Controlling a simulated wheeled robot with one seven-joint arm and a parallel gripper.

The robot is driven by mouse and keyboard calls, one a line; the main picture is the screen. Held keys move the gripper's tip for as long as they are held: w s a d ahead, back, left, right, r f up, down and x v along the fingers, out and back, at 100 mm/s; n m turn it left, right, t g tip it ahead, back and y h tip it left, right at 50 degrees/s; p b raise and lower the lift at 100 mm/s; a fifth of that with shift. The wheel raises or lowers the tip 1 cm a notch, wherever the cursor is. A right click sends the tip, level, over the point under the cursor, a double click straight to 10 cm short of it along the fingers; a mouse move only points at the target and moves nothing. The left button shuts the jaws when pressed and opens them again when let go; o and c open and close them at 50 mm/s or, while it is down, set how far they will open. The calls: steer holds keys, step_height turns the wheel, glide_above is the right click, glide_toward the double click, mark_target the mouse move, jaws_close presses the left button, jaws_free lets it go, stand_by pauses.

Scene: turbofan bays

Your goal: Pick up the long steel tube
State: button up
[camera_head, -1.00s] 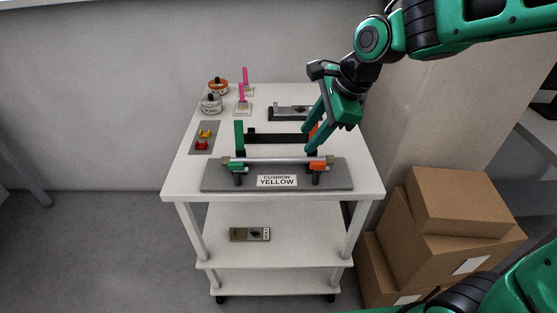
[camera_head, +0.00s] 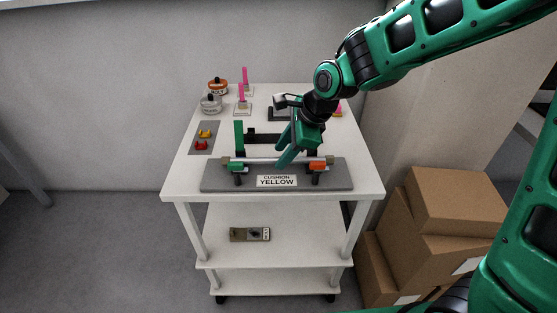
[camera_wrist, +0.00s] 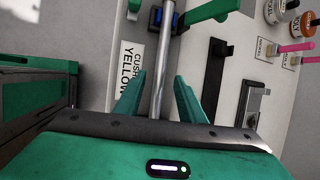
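The long steel tube (camera_head: 258,160) lies level across two stands, one with a green clamp (camera_head: 236,166) and one with an orange clamp (camera_head: 317,166), on a grey base plate (camera_head: 215,184) labelled "CUSHION YELLOW". My gripper (camera_head: 286,158) is over the tube, right of its middle. In the wrist view the tube (camera_wrist: 163,60) runs between the two green fingers of my gripper (camera_wrist: 157,90); the fingers are spread, with a gap on each side. I cannot tell how far above the tube the fingertips are.
The base plate stands at the front of a white cart (camera_head: 180,180). Behind are a black bracket (camera_head: 262,138), pink-handled tools (camera_head: 242,92), two jars (camera_head: 211,103) and a grey mat (camera_head: 205,146) with small red and yellow parts. Cardboard boxes (camera_head: 450,225) stand right of the cart.

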steer(key=shift+x, duration=0.8)
jaws_close()
steer(key=shift+r, duration=0.5)
steer(key=r, duration=0.3)
steer(key=shift+s+a+r, duration=0.3)
steer(key=shift+a+r, duration=0.1)
steer(key=s+a+r, duration=0.6)
steer(key=s+a, duration=0.1)
steer(key=a, duration=0.1)
steer(key=shift+r, duration=0.15)
